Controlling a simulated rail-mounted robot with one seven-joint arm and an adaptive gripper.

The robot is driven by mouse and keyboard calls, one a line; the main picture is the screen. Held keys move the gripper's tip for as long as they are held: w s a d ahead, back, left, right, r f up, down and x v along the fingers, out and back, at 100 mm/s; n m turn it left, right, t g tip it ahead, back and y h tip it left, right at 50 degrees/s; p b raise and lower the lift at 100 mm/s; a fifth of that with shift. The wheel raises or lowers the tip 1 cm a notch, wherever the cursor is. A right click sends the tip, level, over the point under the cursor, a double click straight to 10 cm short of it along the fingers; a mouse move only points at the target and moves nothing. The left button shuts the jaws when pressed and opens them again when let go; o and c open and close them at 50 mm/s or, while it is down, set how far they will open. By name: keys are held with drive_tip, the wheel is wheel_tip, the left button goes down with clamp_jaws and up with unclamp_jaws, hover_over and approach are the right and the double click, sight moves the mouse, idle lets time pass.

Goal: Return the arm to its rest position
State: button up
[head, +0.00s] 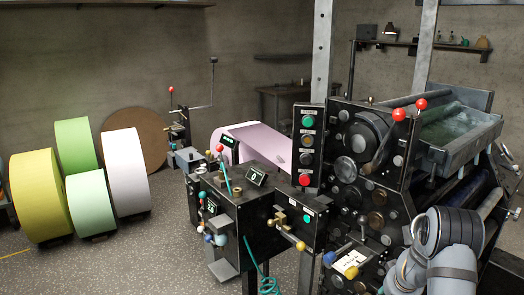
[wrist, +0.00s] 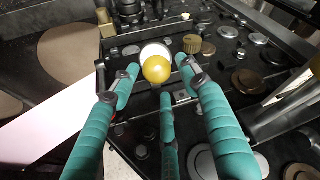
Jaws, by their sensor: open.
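My gripper (wrist: 159,78) shows in the wrist view with its teal fingers spread and nothing held between them. A yellow ball knob (wrist: 157,69) with a white round part behind it appears between the fingertips; I cannot tell whether any finger touches it. In the head view my grey arm (head: 452,262) reaches in at the lower right, in front of the machine. My gripper cannot be made out in that view.
The black machine (head: 262,222) with knobs, levers and buttons fills the middle and right. A metal trough (head: 455,135) sits on top at right. Green, yellow and white rolls (head: 124,172) stand on the floor at left. Open floor (head: 130,262) lies at front left.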

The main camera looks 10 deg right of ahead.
drive_tip(key=r+p, duration=0.1)
drive_tip(key=p, duration=0.3)
drive_tip(key=shift+w+d+r+g+y, duration=0.1)
drive_tip(key=shift+d+r+g+y, duration=0.05)
drive_tip(key=shift+g+y, duration=0.2)
drive_tip(key=v, duration=0.7)
drive_tip(key=shift+s, duration=0.25)
